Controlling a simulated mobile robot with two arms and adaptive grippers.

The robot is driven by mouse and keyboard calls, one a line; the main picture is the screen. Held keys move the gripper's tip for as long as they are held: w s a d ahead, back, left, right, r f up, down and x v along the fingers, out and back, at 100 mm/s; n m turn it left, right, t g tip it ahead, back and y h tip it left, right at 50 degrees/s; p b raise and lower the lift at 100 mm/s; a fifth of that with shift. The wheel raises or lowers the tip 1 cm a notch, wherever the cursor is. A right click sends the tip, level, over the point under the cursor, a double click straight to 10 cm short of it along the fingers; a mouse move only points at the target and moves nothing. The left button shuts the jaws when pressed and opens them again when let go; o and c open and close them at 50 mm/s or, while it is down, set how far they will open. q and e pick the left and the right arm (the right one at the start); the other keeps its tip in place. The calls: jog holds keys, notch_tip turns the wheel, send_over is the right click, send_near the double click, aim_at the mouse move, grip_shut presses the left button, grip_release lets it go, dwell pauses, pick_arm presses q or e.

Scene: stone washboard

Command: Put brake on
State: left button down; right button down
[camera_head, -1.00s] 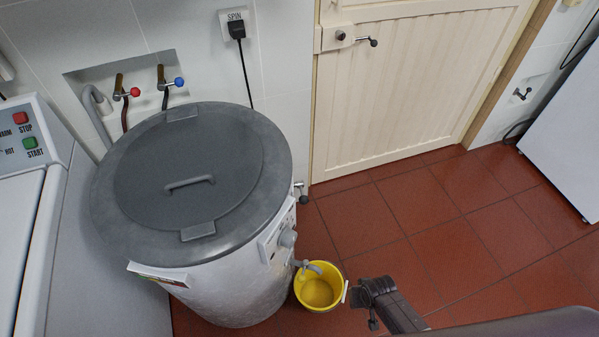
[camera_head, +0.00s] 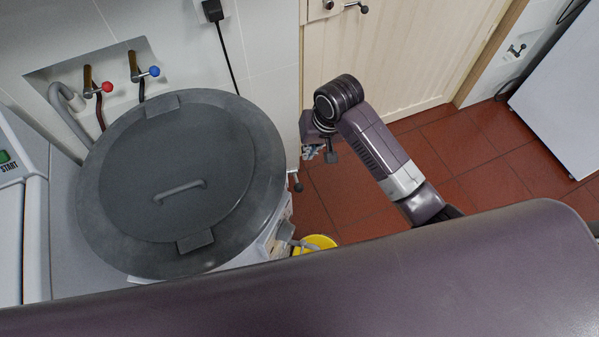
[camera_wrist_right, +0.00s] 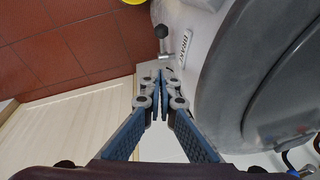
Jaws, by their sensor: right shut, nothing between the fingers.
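The brake lever (camera_head: 296,182), a short metal arm with a black knob, sticks out from the right side of the round spin dryer (camera_head: 262,243) below its grey lid. In the right wrist view the brake lever (camera_wrist_right: 162,34) stands beside a white label (camera_wrist_right: 185,47) reading BRAKE. My right gripper (camera_head: 312,152) is beside the lid's right edge, close to the lever. In the right wrist view the right gripper (camera_wrist_right: 160,76) has its fingertips together, empty, pointing toward the lever with a small gap in the picture. My left gripper is out of view.
A yellow bucket (camera_head: 318,243) stands on the red tiled floor (camera_head: 340,195), partly hidden by my own body. A cream door (camera_head: 380,65) is behind my right arm. Red and blue taps (camera_head: 148,71) are on the wall, and a white machine (camera_head: 10,190) stands at left.

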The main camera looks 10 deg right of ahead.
jog(key=p, duration=0.2)
send_over(296, 180)
jog(key=d, duration=0.1)
jog(key=s+d+f+x, duration=0.1)
jog(key=s+d+x, duration=0.1)
jog(key=x, duration=1)
jog(key=shift+s+f, duration=0.2)
jog(key=shift+s, duration=0.65)
